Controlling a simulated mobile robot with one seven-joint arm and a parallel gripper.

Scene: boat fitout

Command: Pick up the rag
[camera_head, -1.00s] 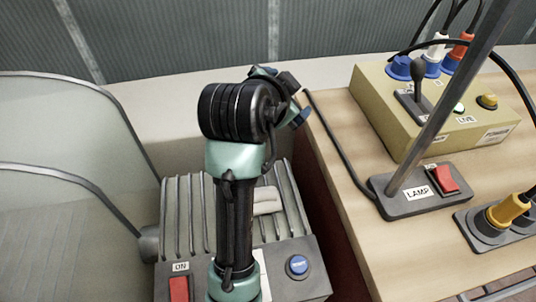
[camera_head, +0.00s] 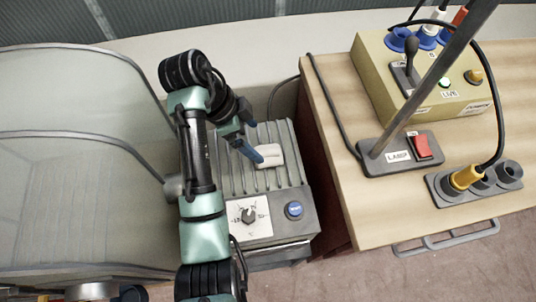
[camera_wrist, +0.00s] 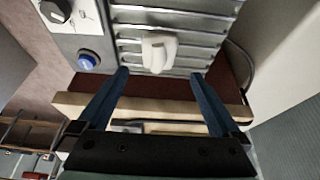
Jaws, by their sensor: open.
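A small cream-white bundle, which looks like the rag (camera_head: 269,155), lies on the ribbed top of the grey appliance (camera_head: 230,180). In the wrist view the rag (camera_wrist: 158,50) sits on the metal ribs, in line with the gap between my fingers and beyond their tips. My gripper (camera_head: 256,145) is open, with blue fingers above the appliance, close to the rag in the head view. In the wrist view both fingers of my gripper (camera_wrist: 160,73) stand wide apart with nothing between them. One finger overlaps the rag's left edge in the head view; I cannot tell whether they touch.
The appliance front has a dial (camera_head: 247,215) and a blue button (camera_head: 294,209). A wooden counter (camera_head: 330,110) at the right holds a lamp base (camera_head: 400,154), an olive power box (camera_head: 385,75) and a socket strip (camera_head: 445,190). A pale seat (camera_head: 70,190) stands left.

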